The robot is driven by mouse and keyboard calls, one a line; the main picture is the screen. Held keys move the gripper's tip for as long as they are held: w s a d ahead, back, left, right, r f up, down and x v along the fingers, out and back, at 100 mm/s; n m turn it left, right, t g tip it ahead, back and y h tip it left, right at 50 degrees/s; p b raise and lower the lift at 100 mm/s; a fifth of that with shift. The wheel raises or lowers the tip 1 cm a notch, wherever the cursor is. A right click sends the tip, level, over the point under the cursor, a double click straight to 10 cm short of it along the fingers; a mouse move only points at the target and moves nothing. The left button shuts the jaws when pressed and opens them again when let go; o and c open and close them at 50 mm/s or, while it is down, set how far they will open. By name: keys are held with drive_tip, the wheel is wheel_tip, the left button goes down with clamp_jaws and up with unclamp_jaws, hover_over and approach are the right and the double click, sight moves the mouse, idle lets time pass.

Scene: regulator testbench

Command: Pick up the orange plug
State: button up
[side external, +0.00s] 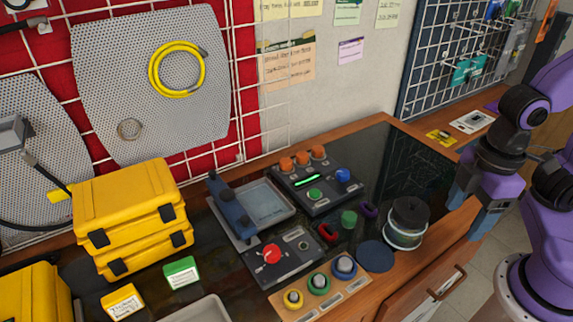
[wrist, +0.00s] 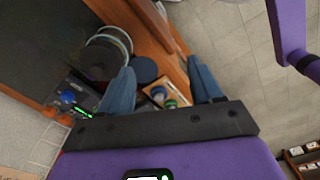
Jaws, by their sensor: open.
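Three orange plug-like pieces stand in a row along the back of a dark control box (side external: 330,203) in the side view: a left one (side external: 286,164), a middle one (side external: 302,158) and a right one (side external: 318,152). I cannot tell which is the orange plug. My gripper (side external: 470,208) is open and empty, to the right of the box and apart from it, near the bench's right front edge. In the wrist view the open fingers (wrist: 160,66) point toward the bench edge.
A dark round pot (side external: 408,215) and a blue disc (side external: 375,256) lie between my gripper and the box. The black back-right surface (side external: 400,160) is clear.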

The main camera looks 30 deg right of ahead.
drive_tip(key=w+a+r+n, duration=0.1)
drive_tip(key=w+a+r, duration=0.1)
drive_tip(key=w+a, duration=0.3)
drive_tip(key=w+a+r, duration=0.2)
drive_tip(key=w+a, duration=0.1)
drive_tip(key=w, duration=0.5)
drive_tip(key=n, duration=0.4)
hover_over(285, 161)
drive_tip(key=f, duration=1.1)
drive_tip(key=shift+s+d+f, duration=0.2)
drive_tip(key=shift+f, duration=0.15)
drive_tip(key=shift+w+a+f, duration=0.1)
drive_tip(key=shift+f, duration=1.45)
drive_tip(key=shift+w+a+f, duration=0.1)
drive_tip(key=shift+f, duration=1.4)
drive_tip(key=c, duration=1.1)
